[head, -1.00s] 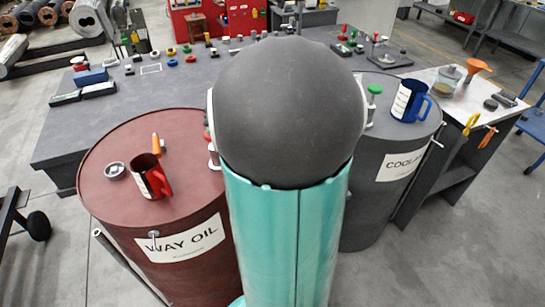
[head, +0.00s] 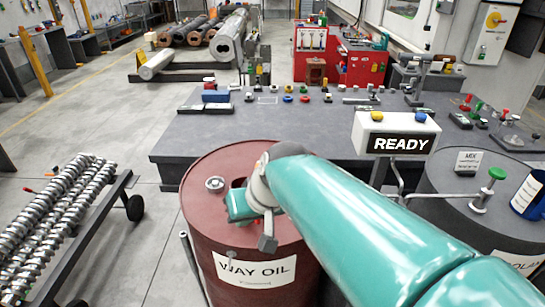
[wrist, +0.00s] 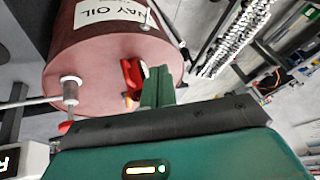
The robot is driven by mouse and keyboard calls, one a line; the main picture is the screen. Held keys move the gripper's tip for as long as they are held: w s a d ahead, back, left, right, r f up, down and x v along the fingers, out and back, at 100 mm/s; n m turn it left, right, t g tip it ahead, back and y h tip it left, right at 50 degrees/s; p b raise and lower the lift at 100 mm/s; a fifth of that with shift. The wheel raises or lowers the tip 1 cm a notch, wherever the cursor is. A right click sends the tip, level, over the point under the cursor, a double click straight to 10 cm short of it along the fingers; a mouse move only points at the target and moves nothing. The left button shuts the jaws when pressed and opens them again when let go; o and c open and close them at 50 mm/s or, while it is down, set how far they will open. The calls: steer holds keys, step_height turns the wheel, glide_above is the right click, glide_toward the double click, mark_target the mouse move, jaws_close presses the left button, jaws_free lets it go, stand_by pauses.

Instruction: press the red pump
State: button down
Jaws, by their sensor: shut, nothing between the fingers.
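The red pump (wrist: 65,127) is in the wrist view, left of my fingers, on the red barrel (wrist: 95,50) labelled WAY OIL. Its pale collar and stem show, and its red top is partly cut off by my gripper's dark edge. In the head view my arm hides the pump, while the barrel (head: 215,245) shows below the arm. My gripper (wrist: 158,75) is shut and empty, its green fingers over the barrel top, apart from the pump. A red mug (wrist: 130,75) is right beside the fingers in the picture; I cannot tell if they touch.
A READY sign (head: 398,135) stands behind my arm. The dark barrel (head: 440,175) on the right carries a green-topped pump (head: 488,190) and a blue mug (head: 528,195). A grey table (head: 330,130) lies behind. A rack of metal screws (head: 60,220) is at the left.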

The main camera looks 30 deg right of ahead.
steer(key=s+a+f+m+g, duration=0.1)
steer(key=s+a+f, duration=0.1)
steer(key=s, duration=0.3)
steer(key=w+d+f+m+t+y, duration=0.2)
steer(key=w+d+m, duration=0.1)
steer(key=d+m, duration=0.45)
steer(key=w+d+f+m+t+y, duration=0.2)
steer(key=w+d+m+t, duration=0.15)
steer(key=d+m, duration=0.35)
steer(key=s+d+f+m+t+h, duration=0.2)
steer(key=d+m+h, duration=0.4)
steer(key=d+m, duration=0.5)
steer(key=s+d+t, duration=0.1)
steer(key=d+t, duration=0.1)
steer(key=d, duration=0.4)
steer(key=shift+f+t, duration=0.2)
steer(key=shift+t, duration=0.15)
